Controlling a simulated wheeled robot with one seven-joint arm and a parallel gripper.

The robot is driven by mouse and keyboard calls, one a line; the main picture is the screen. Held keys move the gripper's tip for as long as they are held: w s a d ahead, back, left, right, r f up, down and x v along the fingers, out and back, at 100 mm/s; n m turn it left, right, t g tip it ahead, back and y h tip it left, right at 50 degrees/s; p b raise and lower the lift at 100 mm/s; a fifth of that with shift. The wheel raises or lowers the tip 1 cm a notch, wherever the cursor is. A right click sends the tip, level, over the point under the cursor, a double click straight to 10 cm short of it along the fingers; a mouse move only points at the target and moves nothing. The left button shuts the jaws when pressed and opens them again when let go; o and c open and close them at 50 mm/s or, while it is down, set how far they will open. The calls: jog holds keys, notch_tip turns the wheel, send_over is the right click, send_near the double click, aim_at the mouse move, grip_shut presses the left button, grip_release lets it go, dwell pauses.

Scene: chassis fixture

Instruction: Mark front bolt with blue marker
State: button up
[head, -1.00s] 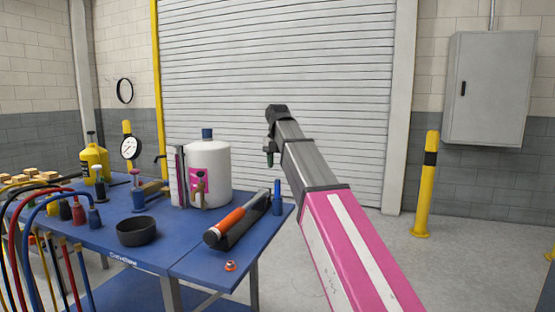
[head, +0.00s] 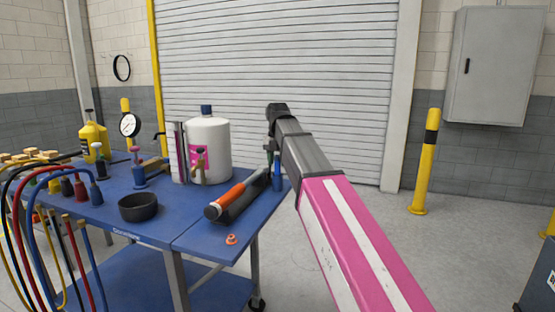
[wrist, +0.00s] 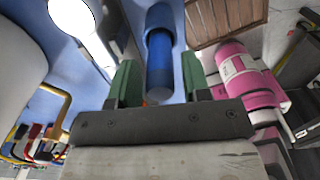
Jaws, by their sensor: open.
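The blue marker (head: 277,172) stands upright near the right edge of the blue table. In the wrist view the marker (wrist: 160,60) lies between and just beyond the green fingers. My gripper (head: 269,155) points down close to the marker in the head view. In the wrist view my gripper (wrist: 160,88) is open, with one finger on each side of the marker's line. It is not closed on it. I cannot make out a front bolt in either view.
The blue table (head: 145,221) carries a white tank (head: 209,152), an orange-and-black tool (head: 237,195), a black bowl (head: 138,207), a small orange ring (head: 231,239) and several hoses at left. A yellow post (head: 424,165) stands right. The floor between is clear.

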jog(key=c, duration=0.8)
jog(key=shift+r, duration=3.8)
